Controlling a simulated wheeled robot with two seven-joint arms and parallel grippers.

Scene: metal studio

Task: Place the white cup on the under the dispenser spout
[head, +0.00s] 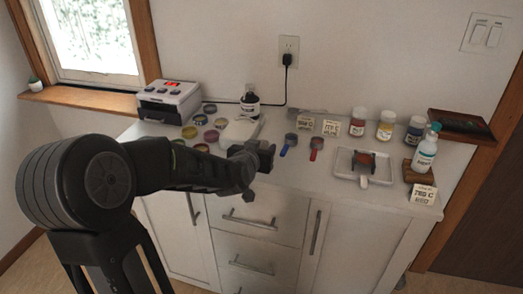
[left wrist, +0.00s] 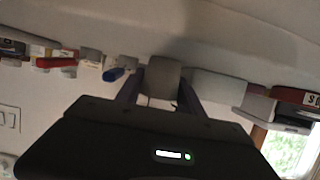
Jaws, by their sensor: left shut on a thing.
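My left gripper (head: 262,153) is over the front edge of the white counter (head: 330,190), right of centre-left. In the left wrist view its fingers (left wrist: 160,98) are shut on a greyish, block-shaped thing (left wrist: 164,75). It may be the white cup in shade; I cannot tell for sure. A white rounded device (head: 241,130) sits on the counter just behind the gripper. A white bottle with a teal top (head: 425,152) stands on a small wooden block at the right. No dispenser spout shows clearly. My right gripper is not in view.
A white machine with red buttons (head: 169,101) stands at the back left, near several small coloured dishes (head: 211,136). A blue-handled scoop (head: 289,144) and a red-handled scoop (head: 316,148) lie right of the gripper. A white tray (head: 345,163) and several jars (head: 385,125) are further right.

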